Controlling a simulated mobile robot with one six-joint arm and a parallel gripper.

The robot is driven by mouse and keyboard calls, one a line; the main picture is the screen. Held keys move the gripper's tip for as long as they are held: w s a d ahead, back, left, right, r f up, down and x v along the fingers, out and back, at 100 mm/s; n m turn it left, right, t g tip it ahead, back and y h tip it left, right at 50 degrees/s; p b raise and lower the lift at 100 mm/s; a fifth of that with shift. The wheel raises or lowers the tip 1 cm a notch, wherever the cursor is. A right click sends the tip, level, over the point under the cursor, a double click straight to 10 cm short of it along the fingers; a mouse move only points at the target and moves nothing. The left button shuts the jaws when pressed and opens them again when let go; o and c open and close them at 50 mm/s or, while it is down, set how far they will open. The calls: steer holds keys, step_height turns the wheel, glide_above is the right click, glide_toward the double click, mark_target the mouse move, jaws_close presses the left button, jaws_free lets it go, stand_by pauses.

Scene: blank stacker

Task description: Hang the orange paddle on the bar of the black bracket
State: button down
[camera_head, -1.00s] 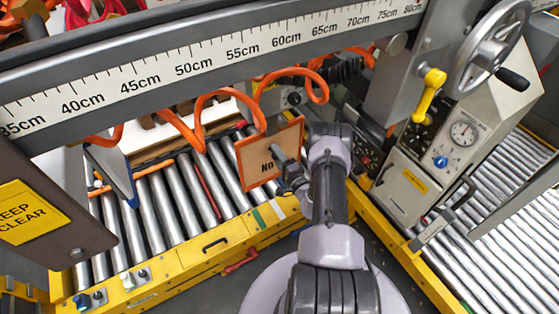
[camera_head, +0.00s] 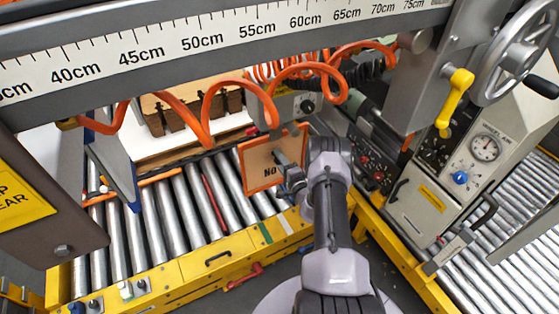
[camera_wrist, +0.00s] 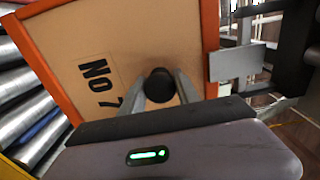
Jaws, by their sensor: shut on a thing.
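The orange paddle (camera_head: 258,178) is a square tan board with an orange rim and black "No" lettering. It is held up in front of the rollers in the head view. In the wrist view the paddle (camera_wrist: 110,38) fills the upper left and reads "No 7". My gripper (camera_head: 284,160) is shut on the paddle's round dark knob (camera_wrist: 159,85), with a finger on each side of it in the wrist view. The board's far face is hidden. I cannot make out the black bracket or its bar with certainty in either view.
Steel rollers (camera_head: 175,222) with a yellow frame (camera_head: 180,275) lie below and left of the paddle. An orange coiled hose (camera_head: 212,100) hangs behind it, under a ruled beam (camera_head: 150,62). A grey control cabinet (camera_head: 425,195) stands close on the right.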

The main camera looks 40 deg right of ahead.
steer(key=shift+r, duration=0.1)
steer(key=c, duration=0.8)
jaws_free()
steer(key=shift+s, duration=0.1)
steer(key=p+v, duration=0.6)
steer(key=v, duration=1.1)
steer(key=shift+s+a, duration=0.1)
steer(key=shift+a, duration=0.05)
